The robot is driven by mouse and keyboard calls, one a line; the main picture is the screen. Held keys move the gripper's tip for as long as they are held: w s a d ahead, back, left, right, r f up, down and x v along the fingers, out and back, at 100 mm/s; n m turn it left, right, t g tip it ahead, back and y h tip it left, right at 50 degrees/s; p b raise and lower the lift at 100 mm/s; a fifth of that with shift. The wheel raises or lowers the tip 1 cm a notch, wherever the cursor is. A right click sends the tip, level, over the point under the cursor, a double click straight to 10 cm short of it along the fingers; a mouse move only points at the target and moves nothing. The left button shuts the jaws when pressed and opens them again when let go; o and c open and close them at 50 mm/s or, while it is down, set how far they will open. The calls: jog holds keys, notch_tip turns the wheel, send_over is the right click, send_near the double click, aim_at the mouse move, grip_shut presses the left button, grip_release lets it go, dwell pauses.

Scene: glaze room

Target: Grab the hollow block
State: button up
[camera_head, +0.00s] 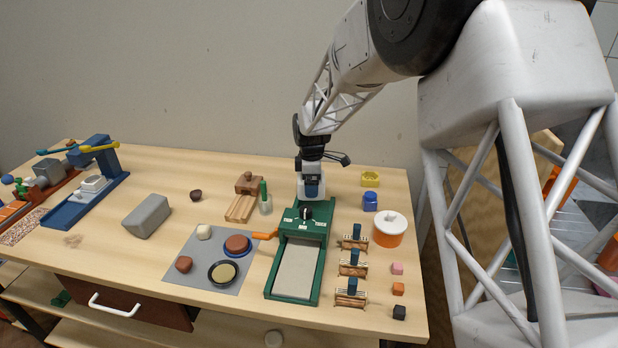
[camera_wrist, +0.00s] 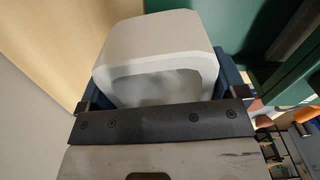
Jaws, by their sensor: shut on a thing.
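The hollow block (camera_wrist: 155,40) is pale grey with rounded edges and a recess in the face towards the camera. It fills the middle of the wrist view, between the blue fingers of my gripper (camera_wrist: 163,92). My gripper is shut on it, with a finger at each side. In the head view my gripper (camera_head: 312,187) is at the back end of the green press-like device (camera_head: 292,298). The block is hard to make out there, and I cannot tell whether it touches the table.
To the right stand a blue jar (camera_head: 370,202), a yellow block (camera_head: 371,179) and an orange pot with a white lid (camera_head: 388,231). To the left are a green-handled tool (camera_head: 264,198), a wooden piece (camera_head: 248,183) and a grey mat (camera_head: 192,270). A grey block (camera_head: 147,216) lies farther left.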

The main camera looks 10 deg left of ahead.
jog(key=shift+s+d+r, duration=0.1)
jog(key=shift+s+d, duration=0.15)
jog(key=shift+s, duration=0.4)
